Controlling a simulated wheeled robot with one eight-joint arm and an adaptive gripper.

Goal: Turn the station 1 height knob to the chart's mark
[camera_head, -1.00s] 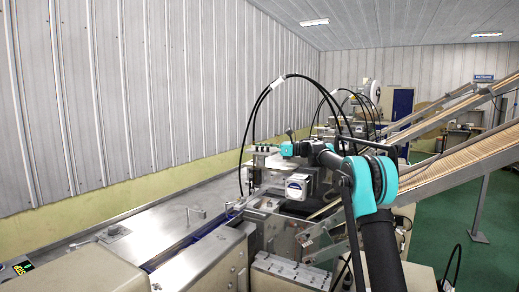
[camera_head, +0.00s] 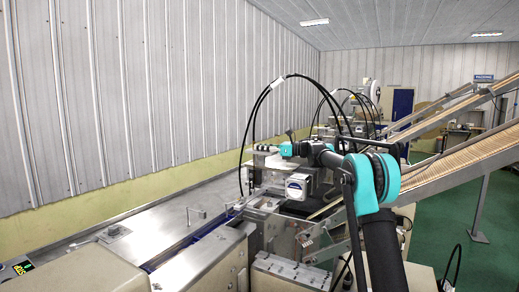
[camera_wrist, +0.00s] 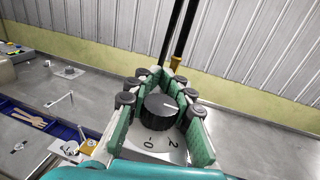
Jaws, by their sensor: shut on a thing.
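The height knob (camera_wrist: 159,108) is black and ribbed, with a white pointer line on its top, in the middle of the wrist view. The line points toward the right of that picture. Below the knob a pale dial plate (camera_wrist: 165,147) shows the figures 0 and 2; the rest of its scale is hidden. My gripper (camera_wrist: 161,92) is shut on the knob, with a green pad on each side of it. In the head view my gripper (camera_head: 270,149) is at the station's top, and the knob cannot be made out. I cannot make out the chart.
Black cables (camera_head: 262,96) arch over the station. A stick conveyor (camera_head: 455,165) slopes up at the right. A steel deck (camera_head: 165,225) with small handles lies at the left. In the wrist view, wooden sticks (camera_wrist: 28,118) lie in a blue channel.

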